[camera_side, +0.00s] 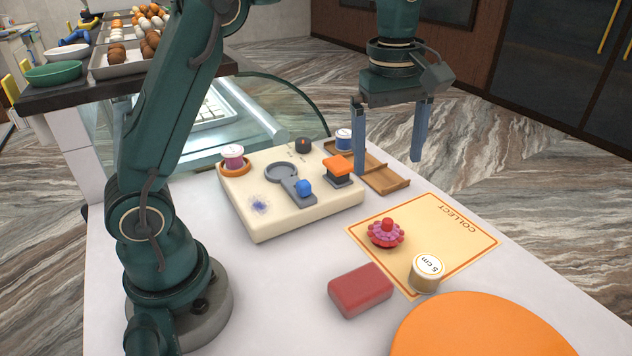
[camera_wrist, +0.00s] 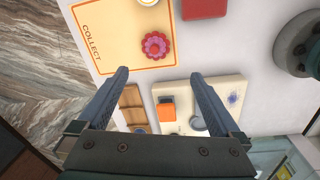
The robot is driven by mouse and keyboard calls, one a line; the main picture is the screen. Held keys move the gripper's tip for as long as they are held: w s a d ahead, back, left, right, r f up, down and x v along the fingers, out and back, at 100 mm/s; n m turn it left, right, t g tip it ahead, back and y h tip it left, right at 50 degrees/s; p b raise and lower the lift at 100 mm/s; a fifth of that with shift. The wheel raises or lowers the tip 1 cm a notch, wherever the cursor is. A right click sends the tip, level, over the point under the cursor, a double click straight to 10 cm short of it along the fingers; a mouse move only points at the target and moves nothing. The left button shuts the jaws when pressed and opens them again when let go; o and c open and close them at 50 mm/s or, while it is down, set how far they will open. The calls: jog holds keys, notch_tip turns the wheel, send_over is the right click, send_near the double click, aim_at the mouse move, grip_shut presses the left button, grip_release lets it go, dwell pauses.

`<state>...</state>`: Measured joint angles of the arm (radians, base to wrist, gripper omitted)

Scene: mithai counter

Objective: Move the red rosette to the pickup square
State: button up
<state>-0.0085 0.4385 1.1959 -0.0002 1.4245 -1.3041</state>
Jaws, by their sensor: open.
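The red rosette (camera_side: 386,233), pink-red with a beaded rim and a raised knob, sits on the pickup square (camera_side: 462,246), a cream mat with an orange border marked COLLECT. It lies near the mat's left edge in the side view. In the wrist view the rosette (camera_wrist: 156,45) is on the mat (camera_wrist: 110,55), near the edge away from the lettering. My gripper (camera_side: 389,165) is open and empty, raised above the counter near the wooden tray. In the wrist view its two fingers (camera_wrist: 162,78) are spread wide with nothing between them.
A cream board (camera_side: 290,222) holds a grey ring, an orange-topped block (camera_side: 338,168) and a pink spool (camera_side: 233,155). A wooden tray (camera_side: 388,184) lies beside it. A white-topped cylinder (camera_side: 426,272) stands at the mat's near edge, by a red block (camera_side: 360,290) and an orange disc (camera_side: 480,330).

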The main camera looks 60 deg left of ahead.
jog(key=s+f+m+t, duration=0.1)
jog(key=s+m+t, duration=0.3)
jog(key=s+m, duration=1.1)
jog(key=shift+s+t, duration=0.3)
jog(key=shift+s, duration=0.8)
jog(key=shift+d, duration=0.1)
jog(key=w+a+r+n+g+y, duration=0.2)
jog(key=a+r+n, duration=0.2)
jog(key=a+n, duration=0.45)
jog(key=w+a+r+n+g+y, duration=0.1)
jog(key=a+r+n+g+y, duration=0.15)
jog(key=a+n, duration=0.65)
jog(key=s+a+f+g, duration=0.1)
jog(key=a+f, duration=0.8)
jog(key=shift+s, duration=0.2)
